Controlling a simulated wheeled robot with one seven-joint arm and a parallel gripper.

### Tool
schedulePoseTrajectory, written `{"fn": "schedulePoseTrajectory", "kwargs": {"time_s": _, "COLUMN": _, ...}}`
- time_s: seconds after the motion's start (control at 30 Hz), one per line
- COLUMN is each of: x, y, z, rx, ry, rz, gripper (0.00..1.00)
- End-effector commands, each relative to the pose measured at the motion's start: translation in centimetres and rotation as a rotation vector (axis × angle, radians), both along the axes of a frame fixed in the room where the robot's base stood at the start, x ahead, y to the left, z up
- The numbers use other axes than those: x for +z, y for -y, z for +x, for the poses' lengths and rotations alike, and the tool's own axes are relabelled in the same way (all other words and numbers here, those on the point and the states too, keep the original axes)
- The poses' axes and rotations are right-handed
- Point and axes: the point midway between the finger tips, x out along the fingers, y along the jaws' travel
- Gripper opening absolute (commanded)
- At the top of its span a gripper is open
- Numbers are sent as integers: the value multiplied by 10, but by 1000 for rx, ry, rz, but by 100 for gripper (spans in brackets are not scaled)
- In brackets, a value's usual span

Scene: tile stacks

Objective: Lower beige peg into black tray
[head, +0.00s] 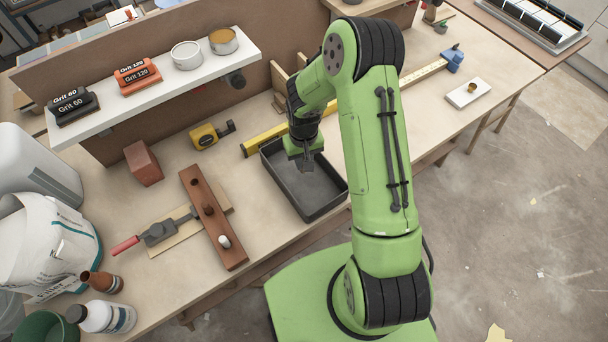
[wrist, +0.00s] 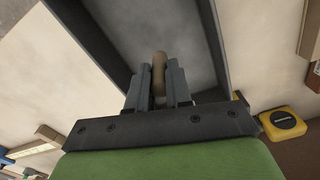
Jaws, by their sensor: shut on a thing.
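The black tray (head: 325,207) is an open rectangular box on the workbench, in front of the arm in the head view. In the wrist view its dark wall (wrist: 100,45) runs beside the grey floor. My gripper (head: 307,165) is over the tray, pointing down. In the wrist view my gripper (wrist: 159,85) is shut on the beige peg (wrist: 160,68), whose rounded end shows between the fingers. The rest of the peg is hidden by the fingers. I cannot tell whether the peg touches the tray floor.
A brown wooden bar (head: 232,252) with a dark peg (head: 207,209) and a white peg (head: 224,241) lies left of the tray. A yellow tape measure (head: 204,136) and a yellow level (head: 262,140) lie behind. A reddish block (head: 143,163) stands further left.

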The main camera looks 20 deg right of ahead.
Motion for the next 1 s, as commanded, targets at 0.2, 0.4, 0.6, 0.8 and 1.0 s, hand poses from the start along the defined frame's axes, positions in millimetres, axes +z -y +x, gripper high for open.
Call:
{"fn": "schedulePoseTrajectory", "kwargs": {"time_s": 0.2, "x": 1, "y": 0, "z": 0, "rx": 0, "ry": 0, "rz": 0, "gripper": 0}}
{"fn": "schedulePoseTrajectory", "kwargs": {"time_s": 0.4, "x": 28, "y": 2, "z": -8, "rx": 0, "ry": 1, "rz": -1, "gripper": 0}}
{"fn": "schedulePoseTrajectory", "kwargs": {"time_s": 0.6, "x": 72, "y": 7, "z": -26, "rx": 0, "ry": 2, "rz": -1, "gripper": 0}}
{"fn": "schedulePoseTrajectory", "kwargs": {"time_s": 0.8, "x": 75, "y": 14, "z": -57, "rx": -1, "ry": 0, "rz": -1, "gripper": 0}}
{"fn": "schedulePoseTrajectory", "kwargs": {"time_s": 1.0, "x": 67, "y": 16, "z": -68, "rx": -1, "ry": 0, "rz": 0, "gripper": 0}}
